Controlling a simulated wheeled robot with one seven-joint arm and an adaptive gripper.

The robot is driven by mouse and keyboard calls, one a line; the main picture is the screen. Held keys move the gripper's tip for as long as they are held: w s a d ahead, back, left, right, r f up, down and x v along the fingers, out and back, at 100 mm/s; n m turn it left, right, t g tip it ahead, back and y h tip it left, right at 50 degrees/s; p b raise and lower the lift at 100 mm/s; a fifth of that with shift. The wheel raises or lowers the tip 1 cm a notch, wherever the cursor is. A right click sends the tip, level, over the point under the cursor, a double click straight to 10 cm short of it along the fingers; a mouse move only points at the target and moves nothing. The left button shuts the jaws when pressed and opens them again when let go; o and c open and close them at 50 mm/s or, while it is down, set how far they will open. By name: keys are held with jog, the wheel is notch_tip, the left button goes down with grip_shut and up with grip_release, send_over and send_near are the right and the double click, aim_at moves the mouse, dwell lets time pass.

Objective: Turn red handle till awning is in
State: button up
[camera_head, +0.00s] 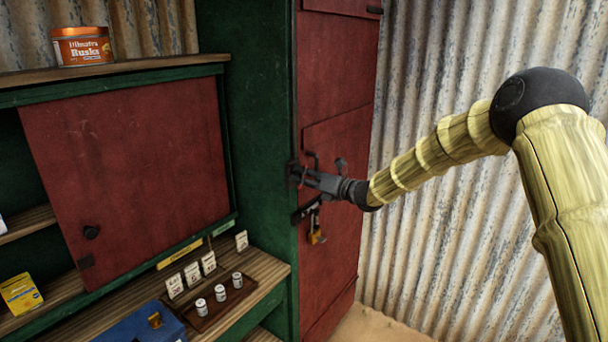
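My gripper (299,174) is at the edge of a tall red door (337,80), where the door meets the green cabinet side (258,130). Its dark fingers point left and sit close to small dark hardware on that edge. I cannot tell whether they are open or shut, or whether they touch anything. A small bent reddish piece shows just above the fingers; I cannot tell whether it is the red handle. No awning is in view.
A padlock (317,238) hangs from a latch below my gripper. A red sliding panel (130,165) with a black knob covers shelves at left. A tray (236,305) with small weights, a blue box (140,328) and a rusks tin (82,46) stand there. Corrugated metal wall (440,60) is at right.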

grip_shut()
